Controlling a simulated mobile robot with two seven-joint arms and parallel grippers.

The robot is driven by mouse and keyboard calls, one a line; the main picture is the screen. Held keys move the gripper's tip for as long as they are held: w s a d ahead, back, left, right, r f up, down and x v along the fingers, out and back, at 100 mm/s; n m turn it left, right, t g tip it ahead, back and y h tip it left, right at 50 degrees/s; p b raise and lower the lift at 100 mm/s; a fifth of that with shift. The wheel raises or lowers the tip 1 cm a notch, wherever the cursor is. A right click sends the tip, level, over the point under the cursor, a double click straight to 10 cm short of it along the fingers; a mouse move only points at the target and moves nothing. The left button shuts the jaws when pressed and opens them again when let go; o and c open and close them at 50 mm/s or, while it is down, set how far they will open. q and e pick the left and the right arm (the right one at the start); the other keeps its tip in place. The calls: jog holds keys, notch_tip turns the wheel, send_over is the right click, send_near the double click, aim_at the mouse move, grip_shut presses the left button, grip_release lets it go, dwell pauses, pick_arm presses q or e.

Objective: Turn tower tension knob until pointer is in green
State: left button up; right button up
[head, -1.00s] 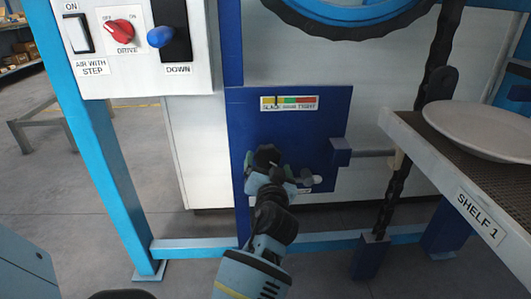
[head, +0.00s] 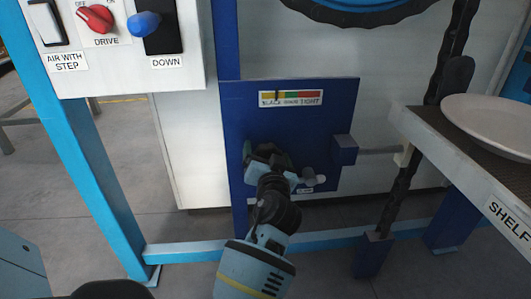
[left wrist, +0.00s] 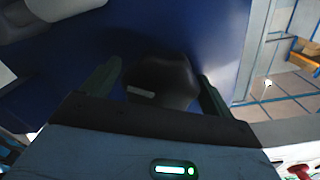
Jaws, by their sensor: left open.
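The tension gauge (head: 291,98) is a yellow, green and red strip marked SLACK, GOOD and TIGHT on a blue panel (head: 300,125). Its thin dark pointer (head: 277,97) stands in the yellow part, left of the green. My left gripper (head: 267,156) is at the panel below the gauge and hides most of the knob in the head view. In the left wrist view the dark, rounded knob (left wrist: 162,82) sits between the two open fingers. I cannot tell whether the fingers touch it. My right gripper is not in view.
A small grey handle (head: 313,179) is just right of my left gripper. A blue block with a rod (head: 344,150) and the shelf (head: 425,122) with a white plate (head: 490,122) are further right. A control box (head: 110,70) is at upper left.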

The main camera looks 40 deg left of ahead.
pick_arm(q)
jog(key=c, duration=1)
jog(key=m+p, duration=0.2)
jog(key=m, duration=0.1)
jog(key=shift+r, duration=0.25)
jog(key=shift+m+p, duration=0.4)
jog(key=shift+m, duration=0.1)
jog(key=shift+f+m, duration=0.2)
jog(key=shift+m, duration=0.2)
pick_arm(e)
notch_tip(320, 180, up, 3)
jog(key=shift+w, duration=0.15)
